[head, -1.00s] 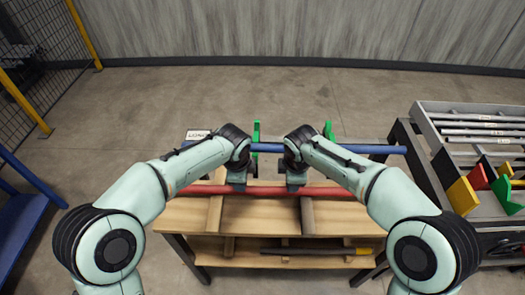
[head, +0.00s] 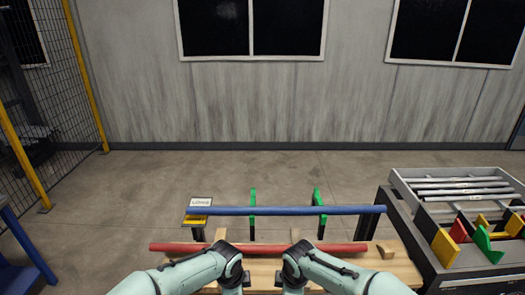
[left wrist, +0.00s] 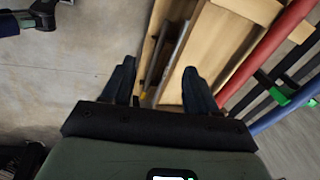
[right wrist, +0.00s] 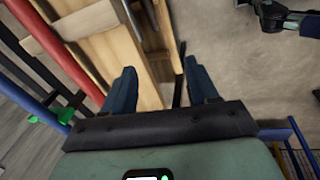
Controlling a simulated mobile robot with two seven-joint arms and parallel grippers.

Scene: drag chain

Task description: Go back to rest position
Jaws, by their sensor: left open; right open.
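In the head view a blue bar (head: 285,211) lies across green-topped uprights (head: 317,198) at the back of the bench. A red bar (head: 180,247) lies across wooden supports in front of it. My left gripper (left wrist: 158,80) is open and empty above the bench's near edge. My right gripper (right wrist: 160,78) is open and empty there too. Both sit on the near side of the red bar, apart from it. The fingertips are hidden in the head view. Both bars also cross the wrist views.
A cart on the right carries metal rods (head: 455,188) and coloured wedges (head: 446,248). A "LONG" sign (head: 200,202) stands at the back left. A yellow-framed mesh fence (head: 75,80) is on the left. Open floor (head: 130,200) lies left of the bench.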

